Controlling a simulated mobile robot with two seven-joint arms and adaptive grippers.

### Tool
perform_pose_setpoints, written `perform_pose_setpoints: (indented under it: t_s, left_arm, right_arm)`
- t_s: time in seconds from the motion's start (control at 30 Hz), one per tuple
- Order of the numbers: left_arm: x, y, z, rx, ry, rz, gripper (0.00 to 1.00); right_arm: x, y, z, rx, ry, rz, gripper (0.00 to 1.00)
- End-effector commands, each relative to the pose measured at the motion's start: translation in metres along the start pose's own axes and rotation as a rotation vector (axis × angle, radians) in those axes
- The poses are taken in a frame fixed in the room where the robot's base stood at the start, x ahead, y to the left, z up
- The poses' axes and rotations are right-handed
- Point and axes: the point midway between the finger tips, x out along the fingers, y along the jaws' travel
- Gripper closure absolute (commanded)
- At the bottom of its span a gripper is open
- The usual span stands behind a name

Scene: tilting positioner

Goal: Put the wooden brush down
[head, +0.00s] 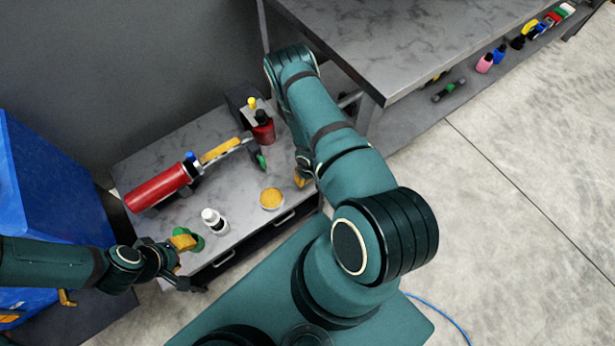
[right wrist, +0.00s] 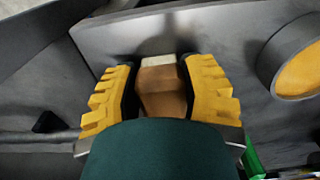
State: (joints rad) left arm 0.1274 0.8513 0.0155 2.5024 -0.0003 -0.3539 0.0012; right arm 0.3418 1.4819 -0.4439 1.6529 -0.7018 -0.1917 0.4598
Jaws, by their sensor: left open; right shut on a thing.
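The wooden brush (right wrist: 162,88) shows in the right wrist view as a brown block with a pale end. My right gripper (right wrist: 160,80) is shut on it, with a yellow-padded finger on each side. The brush is close to the grey worktop, but whether it touches cannot be told. In the head view my right arm hides the brush, and only a yellow bit of the right gripper (head: 302,180) shows. My left gripper (head: 184,262) is open and empty at the front left edge of the grey cabinet top (head: 235,185).
The cabinet top holds a red cylinder (head: 157,189), a white bottle (head: 214,220), a round yellow-topped tin (head: 271,198) and a dark red bottle (head: 263,128). A blue bin (head: 50,190) stands left. A larger table (head: 420,40) stands at the back right.

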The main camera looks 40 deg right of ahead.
Motion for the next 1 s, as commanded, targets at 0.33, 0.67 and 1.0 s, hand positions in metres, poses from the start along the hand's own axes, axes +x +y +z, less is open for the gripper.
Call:
perform_pose_setpoints:
  t_s: [0.33, 0.67, 1.0]
  left_arm:
    - [0.003, -0.001, 0.000, 0.000, 0.002, 0.000, 0.53]
    - [0.002, -0.001, 0.000, 0.000, 0.002, 0.000, 0.53]
    - [-0.012, 0.005, 0.001, -0.001, -0.005, 0.000, 0.53]
  right_arm:
    - [0.002, 0.000, 0.000, 0.001, 0.001, 0.000, 0.41]
    - [0.001, 0.000, -0.001, 0.001, 0.001, 0.000, 0.29]
    - [-0.041, 0.001, -0.002, 0.002, 0.003, 0.001, 0.29]
